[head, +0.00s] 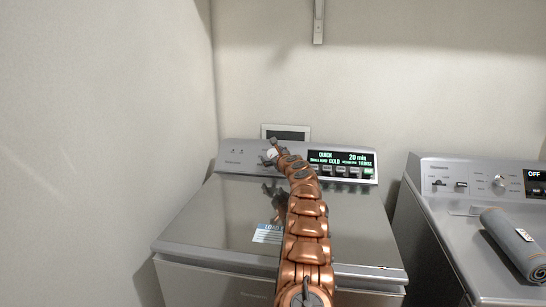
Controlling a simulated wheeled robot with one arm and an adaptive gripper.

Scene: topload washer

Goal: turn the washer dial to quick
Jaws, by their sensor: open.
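The topload washer (197,228) stands ahead with its lid down. Its control panel display (341,158) is lit and reads QUICK, 20 min, COLD and 1 RINSE. The washer dial (271,154) is a small light round knob on the panel, left of the display, partly hidden by my gripper. My copper-coloured arm reaches up over the lid to the panel. My gripper (269,152) is at the dial, with its fingers open on either side of it. I cannot tell whether the fingers touch the dial.
A row of buttons (341,172) sits below the display, close to my wrist. A second machine (450,207) stands at the right, its display reading OFF, with a rolled grey towel (510,243) on top. A wall is close on the left. A shelf bracket (318,22) hangs above.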

